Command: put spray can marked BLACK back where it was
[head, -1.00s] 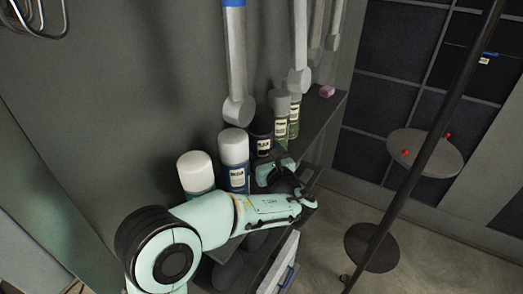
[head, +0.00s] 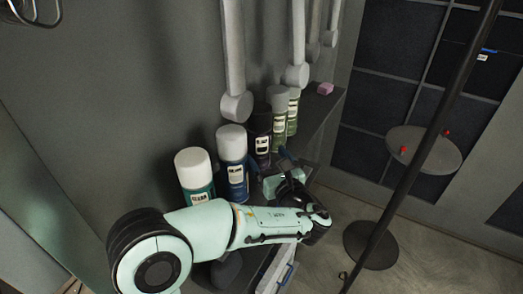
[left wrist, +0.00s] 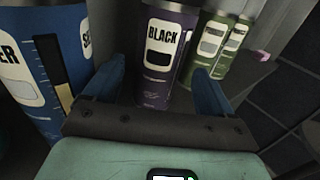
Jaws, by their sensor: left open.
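The dark purple spray can marked BLACK (left wrist: 160,60) stands upright on the shelf in the left wrist view. In the head view the same can (head: 260,132) stands in the row along the wall, between a blue can and green cans. My left gripper (head: 274,168) is in front of it on the shelf's open side. In the left wrist view its two blue fingers (left wrist: 157,80) are spread wide and empty, one toward each side of the can, which looks free of them. My right gripper is in neither view.
A blue can (head: 233,165) and a white-capped teal can (head: 196,178) stand left of it; green cans (head: 279,122) stand right. A pink block (head: 325,88) lies farther along the shelf (head: 316,118). Grey hanging tools (head: 236,100) reach down above the row. A round-topped stand (head: 425,155) is at right.

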